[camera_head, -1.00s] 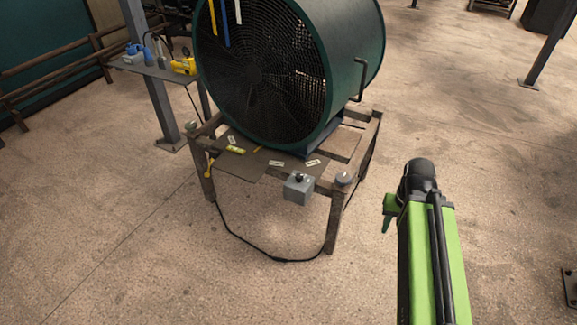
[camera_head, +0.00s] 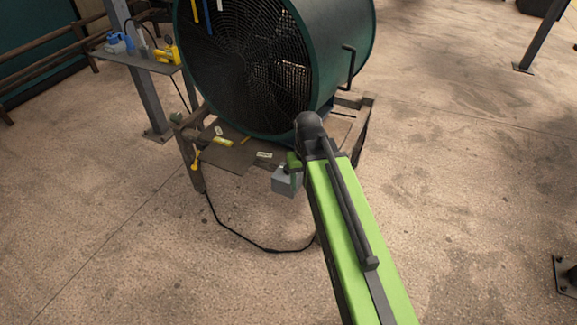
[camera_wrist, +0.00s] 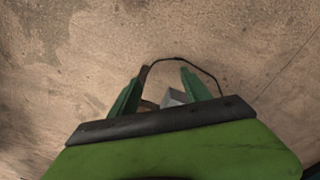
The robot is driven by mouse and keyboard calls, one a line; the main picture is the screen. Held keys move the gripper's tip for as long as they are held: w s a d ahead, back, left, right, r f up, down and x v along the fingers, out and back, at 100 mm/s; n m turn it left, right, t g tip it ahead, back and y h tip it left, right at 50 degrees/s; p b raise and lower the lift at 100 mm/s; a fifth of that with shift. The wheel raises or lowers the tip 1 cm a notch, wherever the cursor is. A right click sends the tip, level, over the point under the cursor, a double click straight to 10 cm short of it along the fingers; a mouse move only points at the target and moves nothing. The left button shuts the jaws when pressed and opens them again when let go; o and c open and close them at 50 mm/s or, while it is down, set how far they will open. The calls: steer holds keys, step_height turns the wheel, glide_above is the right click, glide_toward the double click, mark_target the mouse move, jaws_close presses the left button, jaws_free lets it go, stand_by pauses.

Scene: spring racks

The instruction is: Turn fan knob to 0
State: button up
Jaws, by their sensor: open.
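The grey control box (camera_head: 285,183) hangs at the front edge of the fan's wooden stand in the head view. The fan knob on its top is mostly hidden by my gripper (camera_head: 295,160), so its setting cannot be read. The large dark green drum fan (camera_head: 330,45) stands behind it. My arm reaches in from the lower right, with its end over the box's right side. In the wrist view my gripper (camera_wrist: 162,80) is open with nothing held. The grey box (camera_wrist: 173,97) shows low between the two green fingers, partly hidden by my wrist.
The wooden stand (camera_head: 365,130) carries the fan and small items, including a yellow level (camera_head: 223,142). A black cable (camera_head: 240,242) loops on the floor. A side shelf (camera_head: 140,62) holds a yellow tool (camera_head: 172,54).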

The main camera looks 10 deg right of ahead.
steer(key=w+a+f+b, duration=0.1)
steer(key=w+a, duration=0.1)
steer(key=w, duration=2.2)
steer(key=f+b, duration=1.6)
steer(key=f, duration=0.1)
steer(key=shift+w+d+b, duration=0.15)
steer(key=shift+d+b, duration=0.1)
steer(key=shift+b, duration=0.15)
steer(key=shift+r, duration=0.1)
steer(key=shift+c, duration=0.4)
